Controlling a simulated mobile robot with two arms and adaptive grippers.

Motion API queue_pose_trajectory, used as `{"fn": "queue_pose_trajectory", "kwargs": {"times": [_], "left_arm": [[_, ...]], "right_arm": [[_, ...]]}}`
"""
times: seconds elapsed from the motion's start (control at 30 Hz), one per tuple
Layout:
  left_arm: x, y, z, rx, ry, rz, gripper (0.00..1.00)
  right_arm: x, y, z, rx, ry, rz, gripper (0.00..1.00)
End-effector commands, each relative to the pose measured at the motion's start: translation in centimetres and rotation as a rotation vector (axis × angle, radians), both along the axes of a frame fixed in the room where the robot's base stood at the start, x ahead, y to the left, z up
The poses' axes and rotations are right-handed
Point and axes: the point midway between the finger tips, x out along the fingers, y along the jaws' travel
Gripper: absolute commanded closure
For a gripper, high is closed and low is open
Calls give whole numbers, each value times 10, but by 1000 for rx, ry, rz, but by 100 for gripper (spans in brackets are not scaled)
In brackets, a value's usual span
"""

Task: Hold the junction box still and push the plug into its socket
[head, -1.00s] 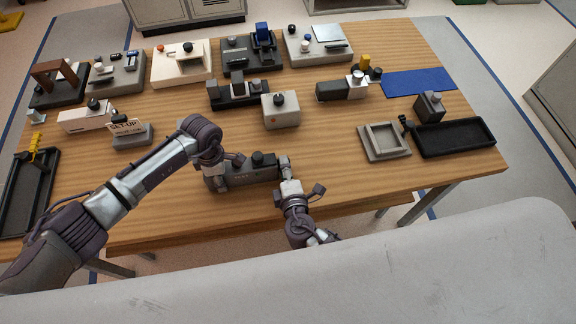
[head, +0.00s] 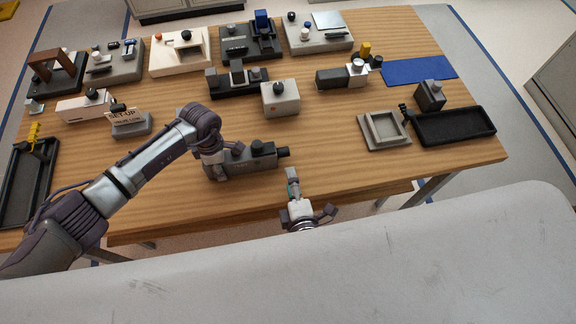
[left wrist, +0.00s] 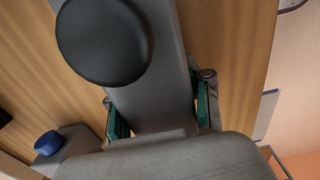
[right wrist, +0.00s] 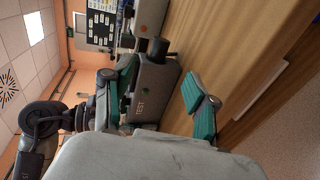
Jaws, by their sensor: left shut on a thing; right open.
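The junction box (head: 243,165) is a grey block marked TEST, lying on the near part of the bench, with a black round knob on top. My left gripper (head: 215,160) is shut on its left end; the left wrist view shows teal fingers either side of the grey body (left wrist: 150,75), near the black knob (left wrist: 103,40). A dark plug (head: 283,152) sticks out from the box's right end; its seating depth and the socket are hidden. My right gripper (head: 292,178) is open and empty, just short of the plug. The right wrist view shows the box (right wrist: 150,88) beyond the fingers.
A grey box with a dark knob (head: 280,98) and a SET-UP sign block (head: 130,124) stand behind. A grey square tray (head: 370,142) and a black tray (head: 455,138) lie to the right. Bare wood separates them from the junction box. Several fixtures line the back.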

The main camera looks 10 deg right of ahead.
Motion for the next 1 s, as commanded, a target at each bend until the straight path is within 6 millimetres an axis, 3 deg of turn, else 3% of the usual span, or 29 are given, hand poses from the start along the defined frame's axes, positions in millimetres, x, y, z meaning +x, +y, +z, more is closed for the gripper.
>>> {"fn": "queue_pose_trajectory", "kwargs": {"times": [0.23,0.7,1.0], "left_arm": [[0,0,0,-1,0,0,95],[0,0,0,-1,-1,0,95],[0,0,0,-1,-1,0,95]], "right_arm": [[-23,-1,6,0,0,1,42],[-24,-38,7,-1,-1,0,42],[-24,-40,7,1,-1,1,42]]}}
